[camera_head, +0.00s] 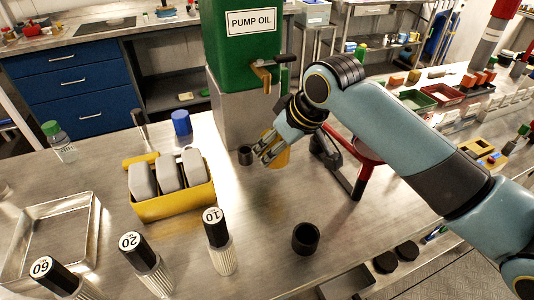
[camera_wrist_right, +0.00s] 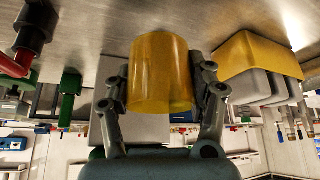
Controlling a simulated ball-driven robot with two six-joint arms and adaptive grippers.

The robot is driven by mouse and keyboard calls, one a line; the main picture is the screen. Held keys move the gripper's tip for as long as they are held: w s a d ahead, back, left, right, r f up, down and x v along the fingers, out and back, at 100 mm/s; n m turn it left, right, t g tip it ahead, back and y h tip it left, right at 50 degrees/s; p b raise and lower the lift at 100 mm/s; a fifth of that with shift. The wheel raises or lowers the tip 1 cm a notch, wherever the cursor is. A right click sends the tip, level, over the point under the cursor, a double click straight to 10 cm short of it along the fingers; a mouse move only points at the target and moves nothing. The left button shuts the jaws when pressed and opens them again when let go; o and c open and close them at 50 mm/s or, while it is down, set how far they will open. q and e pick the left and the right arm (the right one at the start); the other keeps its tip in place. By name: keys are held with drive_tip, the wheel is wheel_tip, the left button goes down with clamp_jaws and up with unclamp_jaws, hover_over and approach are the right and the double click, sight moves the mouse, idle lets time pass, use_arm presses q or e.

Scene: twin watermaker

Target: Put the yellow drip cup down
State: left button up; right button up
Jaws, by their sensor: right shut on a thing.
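The yellow drip cup (camera_head: 281,157) is held between the fingers of my right gripper (camera_head: 268,147), which partly hides it in the head view. In the right wrist view the cup (camera_wrist_right: 160,75) fills the middle, and a finger of the right gripper (camera_wrist_right: 160,92) presses on each side. That view is upside down, with the steel bench top (camera_wrist_right: 180,22) above. The cup is in front of the pump oil stand; I cannot tell whether it touches the bench. My left gripper is not in view.
A green pump oil tank (camera_head: 240,55) with a brass tap (camera_head: 262,75) stands behind. A yellow bin (camera_head: 175,207) holds grey blocks. A black ring (camera_head: 306,238) stands in front.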

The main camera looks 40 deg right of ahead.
sight(267, 169)
drive_tip(key=w+f, duration=0.1)
drive_tip(key=w, duration=0.1)
drive_tip(key=w+d+f, duration=0.1)
drive_tip(key=shift+w+f, duration=0.2)
drive_tip(key=shift+w, duration=0.2)
wheel_tip(267, 169, down, 4)
drive_tip(key=shift+a, duration=0.1)
drive_tip(key=shift+w+f+p, duration=0.2)
drive_tip(key=shift+w+p, duration=0.1)
drive_tip(key=shift+w+f, duration=0.1)
drive_tip(key=shift+f, duration=0.05)
drive_tip(key=o, duration=1.2)
drive_tip(key=shift+f, duration=0.1)
drive_tip(key=shift+c, duration=0.2)
